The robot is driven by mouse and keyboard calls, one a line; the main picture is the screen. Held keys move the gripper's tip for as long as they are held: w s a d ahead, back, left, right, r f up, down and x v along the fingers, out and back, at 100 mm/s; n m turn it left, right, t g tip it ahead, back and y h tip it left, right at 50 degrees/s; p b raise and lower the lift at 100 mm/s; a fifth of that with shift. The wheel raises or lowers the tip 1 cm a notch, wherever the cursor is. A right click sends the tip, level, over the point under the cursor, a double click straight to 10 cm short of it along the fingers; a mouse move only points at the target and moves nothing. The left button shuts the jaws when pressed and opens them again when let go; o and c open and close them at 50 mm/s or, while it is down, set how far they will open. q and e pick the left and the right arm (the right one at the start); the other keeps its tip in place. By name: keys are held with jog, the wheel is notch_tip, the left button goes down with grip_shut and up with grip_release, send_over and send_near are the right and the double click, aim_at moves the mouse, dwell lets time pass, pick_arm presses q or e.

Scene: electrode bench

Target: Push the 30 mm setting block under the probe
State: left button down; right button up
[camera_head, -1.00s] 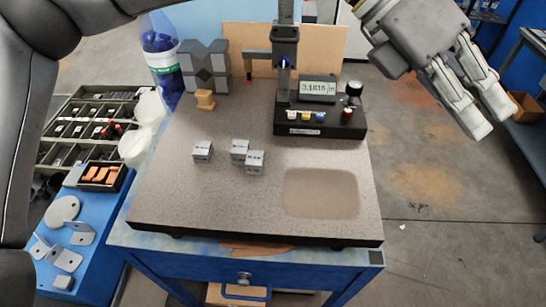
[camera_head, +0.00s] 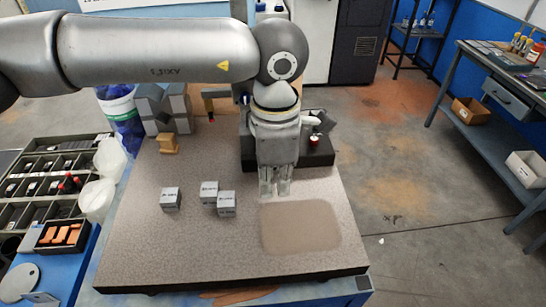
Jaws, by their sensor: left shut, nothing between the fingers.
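Three small grey setting blocks stand on the granite plate (camera_head: 130,235): a left block (camera_head: 171,199), a middle block (camera_head: 208,194) and a right block (camera_head: 226,206). The middle and right blocks are very close together. Their labels are too small to read, so I cannot tell which is the 30 mm one. The probe (camera_head: 210,108), with a red tip, hangs behind the blocks. My left gripper (camera_head: 274,187) is shut and empty, pointing down just right of the right block, apart from it. My arm hides most of the gauge stand. My right gripper is not in view.
The gauge base (camera_head: 318,152) is behind my gripper. A smooth brownish patch (camera_head: 300,228) lies at the front right. The plate's front left is clear.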

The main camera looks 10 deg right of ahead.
aim_at(240, 208)
pick_arm(q)
jog(key=f, duration=0.1)
jog(key=f+p, duration=0.1)
jog(key=shift+a+f, duration=0.25)
jog(key=shift+f, duration=0.1)
jog(key=shift+a+p, duration=0.55)
jog(key=shift+a, duration=0.6)
jog(key=shift+s+a, duration=0.1)
jog(key=shift+a, duration=0.55)
jog(key=shift+f, duration=0.1)
jog(key=shift+d, duration=0.15)
jog(key=shift+a+f+b, duration=0.25)
jog(key=shift+a+b, duration=0.5)
jog(key=shift+a, duration=0.1)
jog(key=shift+a+b, duration=0.3)
jog(key=shift+a, duration=0.1)
jog(key=shift+a+r, duration=0.25)
